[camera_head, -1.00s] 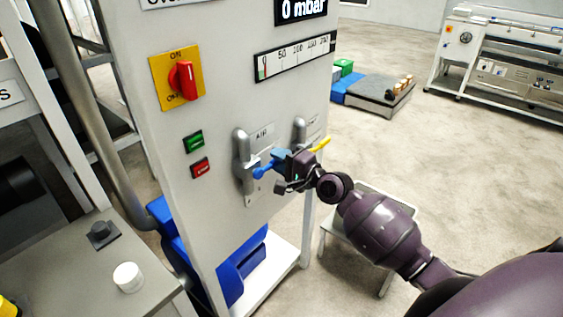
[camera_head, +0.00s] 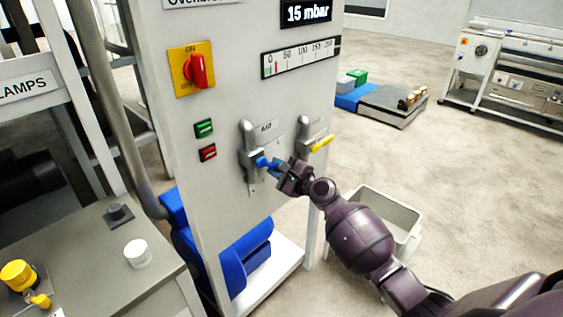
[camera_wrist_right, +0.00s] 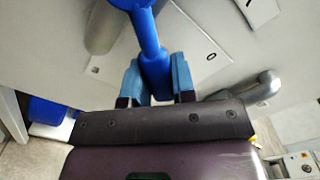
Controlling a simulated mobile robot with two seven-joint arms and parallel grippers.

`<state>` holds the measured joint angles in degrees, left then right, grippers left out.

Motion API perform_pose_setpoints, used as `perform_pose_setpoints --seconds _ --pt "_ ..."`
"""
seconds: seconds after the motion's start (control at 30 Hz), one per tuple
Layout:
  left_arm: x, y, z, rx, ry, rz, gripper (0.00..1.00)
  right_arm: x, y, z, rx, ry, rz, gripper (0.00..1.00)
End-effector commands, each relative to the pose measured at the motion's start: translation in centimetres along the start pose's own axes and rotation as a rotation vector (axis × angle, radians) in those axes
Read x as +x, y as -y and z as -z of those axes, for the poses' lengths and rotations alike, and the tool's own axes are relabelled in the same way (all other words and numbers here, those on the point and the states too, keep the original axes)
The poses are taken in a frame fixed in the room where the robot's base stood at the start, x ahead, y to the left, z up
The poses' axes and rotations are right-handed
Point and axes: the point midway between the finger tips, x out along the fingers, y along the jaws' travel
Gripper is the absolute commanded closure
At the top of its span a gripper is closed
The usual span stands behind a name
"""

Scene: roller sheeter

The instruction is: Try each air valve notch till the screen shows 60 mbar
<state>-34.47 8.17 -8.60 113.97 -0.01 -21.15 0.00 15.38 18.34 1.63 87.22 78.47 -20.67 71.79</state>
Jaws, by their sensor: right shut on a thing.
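The blue air valve lever (camera_head: 262,162) sits on its grey pipe below the AIR label (camera_head: 266,128) on the panel. My right gripper (camera_head: 280,166) is shut on the lever's end; in the right wrist view the blue lever (camera_wrist_right: 148,35) runs between the two blue fingers of the gripper (camera_wrist_right: 157,80). The screen (camera_head: 306,12) at the panel's top reads 15 mbar. The scale gauge (camera_head: 300,57) below it has its red mark near the low end. My left gripper is not in view.
A second valve with a yellow lever (camera_head: 322,143) is just right of the air valve. A red switch on a yellow plate (camera_head: 198,70), a green button (camera_head: 204,128) and a red button (camera_head: 208,152) are to the left. A grey bin (camera_head: 392,208) stands behind my arm.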

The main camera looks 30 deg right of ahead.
Motion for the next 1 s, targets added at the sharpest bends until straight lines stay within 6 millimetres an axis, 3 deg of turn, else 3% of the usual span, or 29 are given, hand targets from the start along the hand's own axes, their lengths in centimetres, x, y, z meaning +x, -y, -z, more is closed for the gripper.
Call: perform_pose_setpoints --seconds 0.5,1.0 --pt "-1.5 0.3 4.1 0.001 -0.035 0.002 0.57 0.0 -3.5 -1.1 0.49 -0.001 -0.001 1.0" --pt "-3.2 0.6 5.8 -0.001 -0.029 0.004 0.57 0.0 -5.5 -2.5 0.817 -0.001 -0.001 1.0"
